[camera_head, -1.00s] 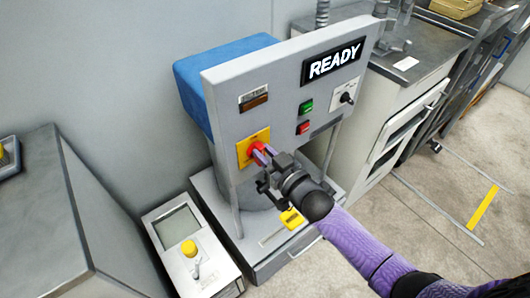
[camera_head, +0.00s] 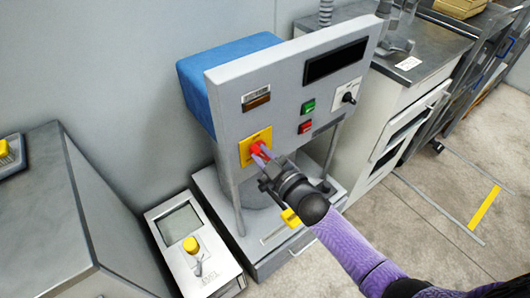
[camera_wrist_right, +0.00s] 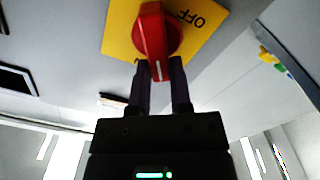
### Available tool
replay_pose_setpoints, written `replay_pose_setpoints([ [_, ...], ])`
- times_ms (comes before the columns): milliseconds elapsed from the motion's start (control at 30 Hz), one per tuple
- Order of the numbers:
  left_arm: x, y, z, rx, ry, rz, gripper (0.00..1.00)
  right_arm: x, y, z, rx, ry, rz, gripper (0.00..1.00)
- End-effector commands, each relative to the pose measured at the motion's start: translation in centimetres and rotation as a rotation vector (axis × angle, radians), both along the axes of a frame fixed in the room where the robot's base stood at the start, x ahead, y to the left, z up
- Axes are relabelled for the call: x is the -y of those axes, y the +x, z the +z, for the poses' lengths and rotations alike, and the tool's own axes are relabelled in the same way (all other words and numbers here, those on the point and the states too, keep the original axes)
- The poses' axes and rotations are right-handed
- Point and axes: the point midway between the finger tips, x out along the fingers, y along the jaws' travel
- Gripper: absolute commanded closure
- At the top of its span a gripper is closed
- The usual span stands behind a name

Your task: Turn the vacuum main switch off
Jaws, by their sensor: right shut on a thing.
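The vacuum main switch is a red rotary knob (camera_head: 258,149) on a yellow plate (camera_head: 244,152) on the grey front panel of the machine. In the right wrist view the red knob (camera_wrist_right: 154,30) sits between my finger tips, with a white mark on its grip and the word OFF on the yellow plate (camera_wrist_right: 122,24) to its right. My right gripper (camera_head: 264,155) is shut on the knob; its fingers also show in the wrist view (camera_wrist_right: 160,84). The display (camera_head: 335,61) on the panel is dark. My left gripper is not in view.
A green button (camera_head: 308,106), a red button (camera_head: 305,127) and a black selector (camera_head: 348,98) are on the same panel, right of the knob. A box with a yellow knob (camera_head: 191,245) stands at the lower left. Open floor (camera_head: 420,245) lies at the right.

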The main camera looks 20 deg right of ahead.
Motion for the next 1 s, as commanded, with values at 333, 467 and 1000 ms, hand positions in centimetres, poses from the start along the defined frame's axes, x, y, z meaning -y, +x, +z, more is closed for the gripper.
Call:
replay_pose_setpoints([
  [333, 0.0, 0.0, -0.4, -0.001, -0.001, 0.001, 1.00, -0.4, -0.2, -0.6, 0.110, -0.308, 0.000, 1.00],
  [467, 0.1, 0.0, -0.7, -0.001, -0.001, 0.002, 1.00, -0.5, -0.2, -0.8, 0.152, -0.424, 0.000, 1.00],
  [1000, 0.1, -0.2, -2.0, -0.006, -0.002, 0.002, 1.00, -0.8, -0.3, -1.6, 0.295, -0.818, 0.001, 1.00],
])
